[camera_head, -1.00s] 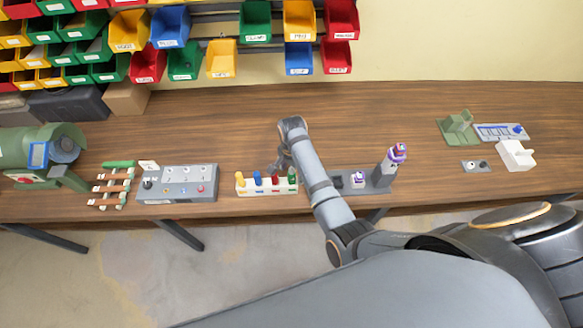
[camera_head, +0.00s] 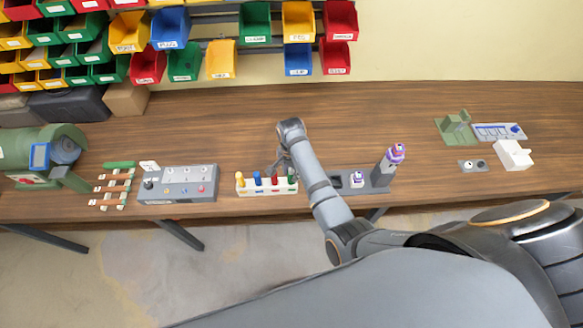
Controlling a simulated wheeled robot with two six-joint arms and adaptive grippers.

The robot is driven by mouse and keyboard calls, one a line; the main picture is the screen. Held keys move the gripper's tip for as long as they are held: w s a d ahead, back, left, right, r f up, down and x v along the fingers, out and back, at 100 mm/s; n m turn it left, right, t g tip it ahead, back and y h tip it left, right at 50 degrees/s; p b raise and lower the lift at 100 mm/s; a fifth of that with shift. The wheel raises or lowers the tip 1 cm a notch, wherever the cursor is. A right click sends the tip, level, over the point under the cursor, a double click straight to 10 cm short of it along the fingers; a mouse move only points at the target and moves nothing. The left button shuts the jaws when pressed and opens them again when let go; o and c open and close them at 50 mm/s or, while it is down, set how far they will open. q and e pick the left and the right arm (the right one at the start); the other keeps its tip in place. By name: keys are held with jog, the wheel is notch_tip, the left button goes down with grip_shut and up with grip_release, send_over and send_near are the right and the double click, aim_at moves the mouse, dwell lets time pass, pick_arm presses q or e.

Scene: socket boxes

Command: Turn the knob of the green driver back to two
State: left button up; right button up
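A white rack (camera_head: 258,190) on the bench holds a row of small upright drivers: yellow (camera_head: 240,179), blue (camera_head: 257,179), red (camera_head: 275,181) and green. The green driver (camera_head: 292,178) is at the right end and is mostly hidden by my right gripper. My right gripper (camera_head: 285,168) points down at the green driver, at its upper part. The gripper is small and dark here, and I cannot tell whether its fingers touch or grip the driver. Any number marks on the knob are too small to read. My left gripper is not in view.
A grey switch panel (camera_head: 178,195) stands left of the rack. A grey base with a purple-topped post (camera_head: 383,174) stands to the right, close to my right forearm. A green machine (camera_head: 40,150) is at far left. The bench behind the rack is clear.

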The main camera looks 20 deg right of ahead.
jog(key=shift+c, duration=1.4)
jog(key=shift+r+n+p, duration=0.3)
jog(key=shift+n+p, duration=0.3)
jog(key=shift+p, duration=0.1)
jog(key=shift+f+n+b, duration=0.3)
jog(key=shift+n, duration=0.6)
jog(key=n, duration=0.2)
jog(key=shift+n, duration=0.4)
jog(key=shift+d+n, duration=0.1)
jog(key=shift+n, duration=0.9)
jog(key=n, duration=0.3)
jog(key=shift+c, duration=0.2)
jog(key=shift+n, duration=0.4)
jog(key=shift+c, duration=0.2)
